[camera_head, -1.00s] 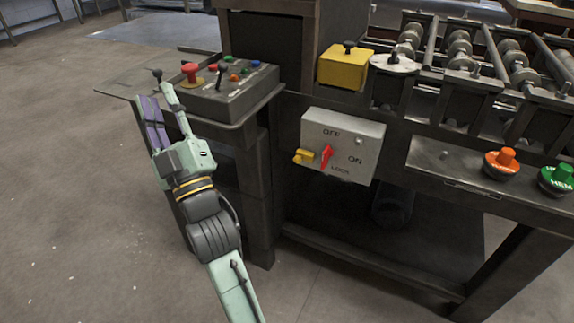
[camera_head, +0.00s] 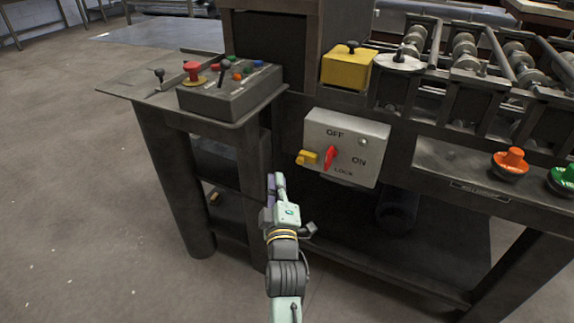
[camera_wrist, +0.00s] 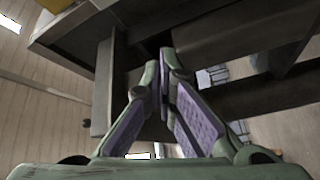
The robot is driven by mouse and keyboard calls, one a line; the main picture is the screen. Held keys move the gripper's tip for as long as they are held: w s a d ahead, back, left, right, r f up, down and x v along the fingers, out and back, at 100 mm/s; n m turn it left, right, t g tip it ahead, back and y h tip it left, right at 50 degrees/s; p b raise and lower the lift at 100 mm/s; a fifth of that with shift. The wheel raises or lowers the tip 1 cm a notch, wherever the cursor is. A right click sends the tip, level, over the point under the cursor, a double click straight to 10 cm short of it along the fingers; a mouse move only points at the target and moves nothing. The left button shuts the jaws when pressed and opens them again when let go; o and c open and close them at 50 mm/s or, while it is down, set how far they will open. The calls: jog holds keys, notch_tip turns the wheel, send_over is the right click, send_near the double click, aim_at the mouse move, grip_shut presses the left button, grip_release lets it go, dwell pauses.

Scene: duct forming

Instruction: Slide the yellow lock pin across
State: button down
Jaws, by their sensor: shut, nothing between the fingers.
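The yellow lock pin (camera_head: 307,158) sticks out at the left side of the grey switch box (camera_head: 347,150), beside the red switch handle (camera_head: 330,157). The box face reads OFF, ON and LOCK. My gripper (camera_head: 276,177) is below and to the left of the pin in the head view, apart from it. Its fingers are shut and empty. The wrist view shows the purple-padded fingers (camera_wrist: 166,62) meeting at their tips, with dark machine framing beyond. I cannot make out the pin in the wrist view.
A control panel (camera_head: 230,92) with a red mushroom button stands on the side shelf above left. A yellow block (camera_head: 348,67) and rollers (camera_head: 465,55) are on the machine top. An orange button (camera_head: 511,161) is at right. Machine legs (camera_head: 178,180) stand left of my arm.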

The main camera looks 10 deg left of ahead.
aim_at(307, 159)
jog(key=r+p+x, duration=0.1)
jog(key=p+x, duration=0.3)
jog(key=x, duration=0.5)
jog(key=shift+w+d+f+b, duration=0.15)
jog(key=shift+d+f+b, duration=0.1)
jog(key=shift+d+f, duration=0.5)
jog(key=shift+w+d+f+b, duration=0.1)
jog(key=shift+d+f+b, duration=0.1)
jog(key=shift+d+f, duration=0.5)
jog(key=shift+d+r, duration=0.15)
jog(key=shift+d, duration=0.15)
